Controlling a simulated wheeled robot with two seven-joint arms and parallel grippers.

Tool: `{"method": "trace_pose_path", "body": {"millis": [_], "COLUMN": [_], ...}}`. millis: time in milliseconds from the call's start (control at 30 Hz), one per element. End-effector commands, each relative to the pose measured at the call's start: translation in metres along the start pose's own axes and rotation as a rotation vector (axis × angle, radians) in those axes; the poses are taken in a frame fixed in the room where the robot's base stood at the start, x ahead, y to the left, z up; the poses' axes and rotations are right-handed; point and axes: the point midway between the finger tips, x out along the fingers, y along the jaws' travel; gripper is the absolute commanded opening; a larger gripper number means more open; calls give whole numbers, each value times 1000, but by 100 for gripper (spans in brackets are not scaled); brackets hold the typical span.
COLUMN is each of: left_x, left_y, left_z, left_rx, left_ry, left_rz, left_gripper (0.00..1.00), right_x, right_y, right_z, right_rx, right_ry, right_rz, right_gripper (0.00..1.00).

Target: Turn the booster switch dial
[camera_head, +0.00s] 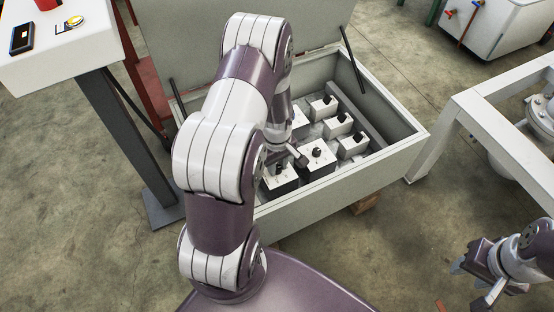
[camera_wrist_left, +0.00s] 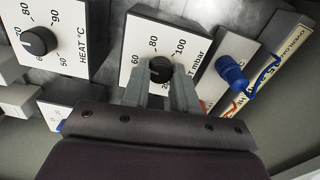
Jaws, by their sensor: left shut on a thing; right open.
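In the left wrist view, a black dial (camera_wrist_left: 160,68) stands on a white box face (camera_wrist_left: 137,48) with a scale including 60, 80 and 100. Its label ends in "T mbar"; the rest is hidden. My left gripper (camera_wrist_left: 162,82) has its fingers shut on this dial. In the head view, my left gripper (camera_head: 299,160) reaches down into the open grey cabinet (camera_head: 345,195), among white boxes with black knobs. Which box it holds is hard to tell there. My right gripper (camera_head: 478,272) is open and empty at the lower right, outside the cabinet.
A black "HEAT °C" dial (camera_wrist_left: 38,41) is left of the held dial, and a blue knob (camera_wrist_left: 231,70) is right of it. The cabinet's raised lid (camera_head: 170,35) is behind. A white frame (camera_head: 480,110) stands right; a white console (camera_head: 55,50) stands left.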

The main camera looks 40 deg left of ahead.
Motion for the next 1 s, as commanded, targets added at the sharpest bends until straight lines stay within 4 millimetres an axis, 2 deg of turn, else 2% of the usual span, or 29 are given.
{"method": "trace_pose_path", "body": {"millis": [33,400,700,1000], "left_x": [-6,-6,-4,-2], "left_y": [-1,0,0,0], "left_z": [1,1,1,1], "left_rx": [34,381,637,807], "left_ry": [-3,-3,-3,-2], "left_rz": [-3,-2,-2,-1], "left_gripper": [0,0,0,0], "right_x": [-12,-55,-78,-91], "right_y": [0,0,0,0], "right_z": [-2,-7,-9,-11], "right_rx": [0,0,0,0], "right_ry": [0,0,0,0], "right_rz": [0,0,0,0], "right_gripper": [43,43,43,43]}}
